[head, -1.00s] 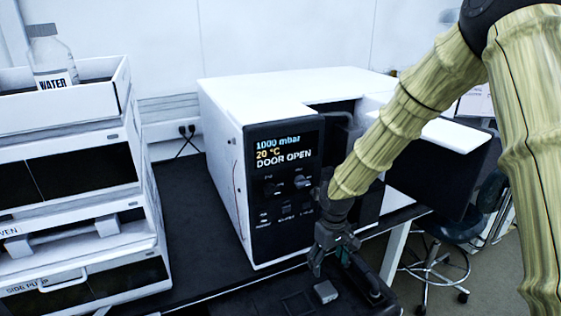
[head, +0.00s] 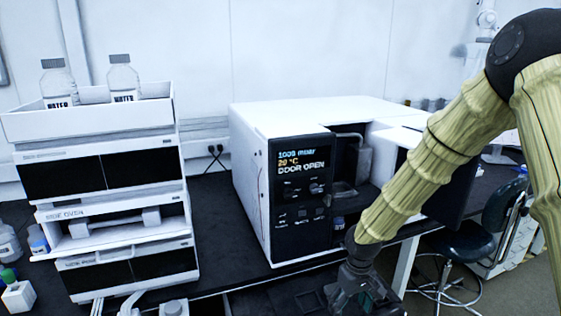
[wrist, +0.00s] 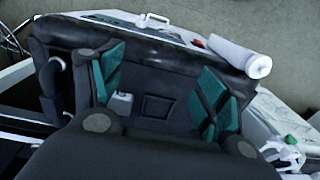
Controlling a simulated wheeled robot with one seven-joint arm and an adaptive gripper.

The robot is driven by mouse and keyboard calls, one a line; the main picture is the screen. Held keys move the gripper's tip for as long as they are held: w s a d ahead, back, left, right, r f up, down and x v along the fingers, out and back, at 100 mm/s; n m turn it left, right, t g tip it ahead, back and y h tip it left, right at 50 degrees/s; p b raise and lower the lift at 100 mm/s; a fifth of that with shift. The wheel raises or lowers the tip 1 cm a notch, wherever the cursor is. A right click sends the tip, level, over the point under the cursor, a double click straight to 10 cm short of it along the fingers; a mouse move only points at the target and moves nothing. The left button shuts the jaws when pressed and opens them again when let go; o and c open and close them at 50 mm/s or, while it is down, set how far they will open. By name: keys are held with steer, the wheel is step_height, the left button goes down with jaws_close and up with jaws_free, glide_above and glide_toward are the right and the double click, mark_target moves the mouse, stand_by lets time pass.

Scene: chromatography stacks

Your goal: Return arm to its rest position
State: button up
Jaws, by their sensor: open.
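My arm (head: 415,175), in a yellowish sleeve, comes down from the right in the head view. My gripper (head: 362,300) hangs at the bottom of that view, in front of the oven-like instrument and below bench height. In the wrist view my gripper (wrist: 158,100) is open and empty, with two teal-padded fingers well apart. Nothing is between the fingers. The fingertips are partly cut off or dark in the head view.
A white instrument (head: 300,112) with its door (head: 450,180) swung open stands on the black bench (head: 225,225). A chromatography stack (head: 110,170) with two water bottles on top stands left. A stool (head: 445,245) is at right.

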steer(key=s+a+f+m+y, duration=0.2)
steer(key=s+f, duration=1.5)
steer(key=f, duration=0.1)
steer(key=s+d+f+m+h, duration=0.1)
steer(key=s+d+f, duration=0.1)
steer(key=s, duration=0.6)
steer(key=s+d+f+m+h, duration=0.1)
steer(key=s+d+f, duration=0.2)
steer(key=s, duration=0.6)
step_height(320, 180, down, 2)
steer(key=shift+f, duration=0.1)
steer(key=shift+s+d, duration=0.1)
